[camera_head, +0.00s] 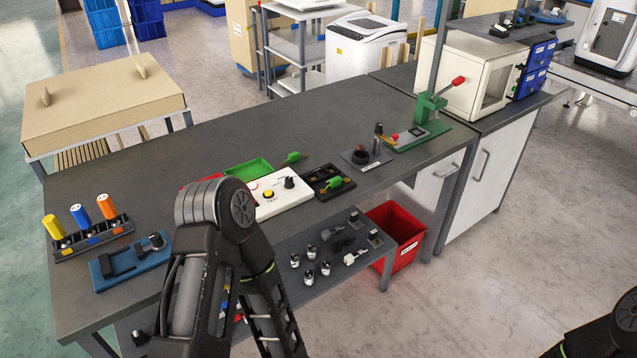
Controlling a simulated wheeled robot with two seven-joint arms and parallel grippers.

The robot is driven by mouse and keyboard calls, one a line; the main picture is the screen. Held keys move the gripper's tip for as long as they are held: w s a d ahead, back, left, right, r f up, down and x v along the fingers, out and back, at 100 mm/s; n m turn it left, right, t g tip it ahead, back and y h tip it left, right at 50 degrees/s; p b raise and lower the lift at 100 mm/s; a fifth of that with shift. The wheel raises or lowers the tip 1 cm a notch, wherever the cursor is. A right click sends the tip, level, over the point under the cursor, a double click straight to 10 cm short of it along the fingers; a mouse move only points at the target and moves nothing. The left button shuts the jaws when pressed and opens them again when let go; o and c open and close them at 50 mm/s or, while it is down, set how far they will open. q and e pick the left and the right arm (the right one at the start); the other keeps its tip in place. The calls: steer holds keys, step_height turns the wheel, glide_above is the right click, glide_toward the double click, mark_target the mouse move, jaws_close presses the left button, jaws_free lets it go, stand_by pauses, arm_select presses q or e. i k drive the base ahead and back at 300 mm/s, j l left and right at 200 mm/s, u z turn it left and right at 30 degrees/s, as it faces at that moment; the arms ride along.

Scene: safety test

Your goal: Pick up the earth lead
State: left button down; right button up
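I cannot tell for sure which thing is the earth lead. One small green piece (293,157) lies on the dark bench (330,125) behind the white test box (275,200). Another green piece (333,183) sits in a black tray (322,172) to the right of that box. My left arm rises from the bottom edge, bends in front of the bench and runs back down out of the picture. Its gripper is not visible. Only a piece of my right arm shows in the bottom right corner, without its gripper.
Screwdrivers stand in a black rack (92,240) behind a blue fixture (130,262) at the left. A green lever press (425,125) stands at the right end. A green tray (247,169) lies behind the test box. A lower shelf holds small plugs, beside a red bin (398,236).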

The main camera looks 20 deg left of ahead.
mark_target(336, 182)
steer(key=u, duration=1.35)
steer(key=l+u, duration=0.25)
steer(key=u, duration=0.15)
steer(key=l+u, duration=0.25)
steer(key=u, duration=0.2)
steer(key=l+u, duration=0.4)
steer(key=k+l+u, duration=0.1)
steer(key=l, duration=0.3)
steer(key=k+l+u, duration=0.1)
steer(key=l, duration=0.35)
steer(key=k+l+u, duration=0.1)
steer(key=l, duration=0.3)
steer(key=k+l+u, duration=0.1)
steer(key=l, duration=0.3)
steer(key=k+l+u, duration=0.1)
steer(key=k+l, duration=0.2)
steer(key=i, duration=0.35)
